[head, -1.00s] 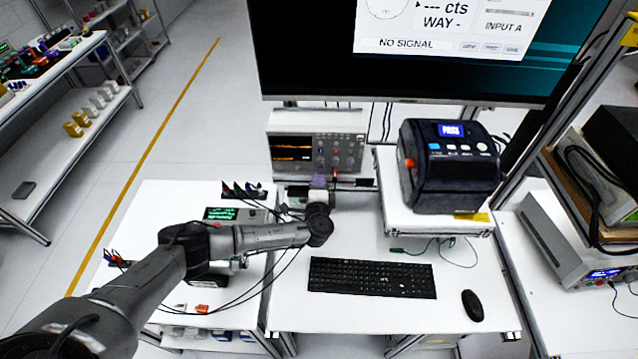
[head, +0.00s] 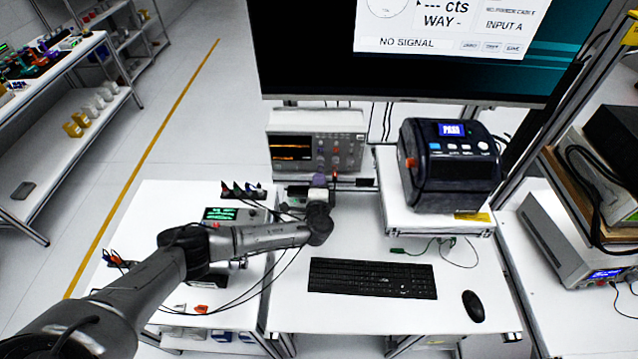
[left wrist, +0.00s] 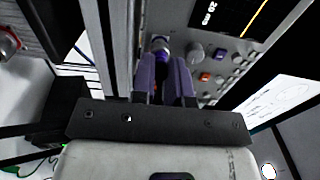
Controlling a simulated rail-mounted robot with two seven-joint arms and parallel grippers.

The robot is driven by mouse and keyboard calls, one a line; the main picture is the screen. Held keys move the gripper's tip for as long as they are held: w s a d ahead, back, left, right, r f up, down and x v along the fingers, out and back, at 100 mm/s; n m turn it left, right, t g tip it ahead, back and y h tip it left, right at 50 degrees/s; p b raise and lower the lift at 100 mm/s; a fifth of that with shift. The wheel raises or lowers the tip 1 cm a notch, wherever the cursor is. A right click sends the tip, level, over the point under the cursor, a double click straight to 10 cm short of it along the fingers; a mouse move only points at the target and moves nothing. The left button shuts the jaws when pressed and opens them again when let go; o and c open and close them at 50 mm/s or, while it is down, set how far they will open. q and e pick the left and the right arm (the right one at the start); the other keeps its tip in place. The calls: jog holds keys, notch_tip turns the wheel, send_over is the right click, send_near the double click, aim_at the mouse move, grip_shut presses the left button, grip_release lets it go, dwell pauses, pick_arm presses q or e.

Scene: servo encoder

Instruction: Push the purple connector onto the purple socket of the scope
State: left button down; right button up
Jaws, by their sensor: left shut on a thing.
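The scope (head: 292,152) stands at the back of the desk, its front panel facing me, with a lit screen and several knobs. My left gripper (head: 319,181) is at the lower edge of its front panel. In the left wrist view the two fingers (left wrist: 165,82) are shut on the purple connector (left wrist: 160,46), whose round end shows between and beyond the fingertips, close to the scope's panel (left wrist: 228,62). I cannot tell whether the connector touches the purple socket, which I cannot make out behind it. My right gripper is not in view.
A black label printer (head: 450,165) stands on a white box right of the scope. A keyboard (head: 372,278) and mouse (head: 473,305) lie in front. A large monitor (head: 330,60) hangs above. Dark cables run left of my arm to a meter (head: 235,215).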

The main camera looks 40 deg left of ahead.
pick_arm(q)
jog(key=shift+w, duration=0.1)
jog(key=c, duration=1.1)
grip_release()
jog(key=shift+o, duration=0.2)
jog(key=b+v, duration=0.2)
jog(key=v, duration=1.1)
jog(key=shift+s+d, duration=0.2)
jog(key=shift+s, duration=0.1)
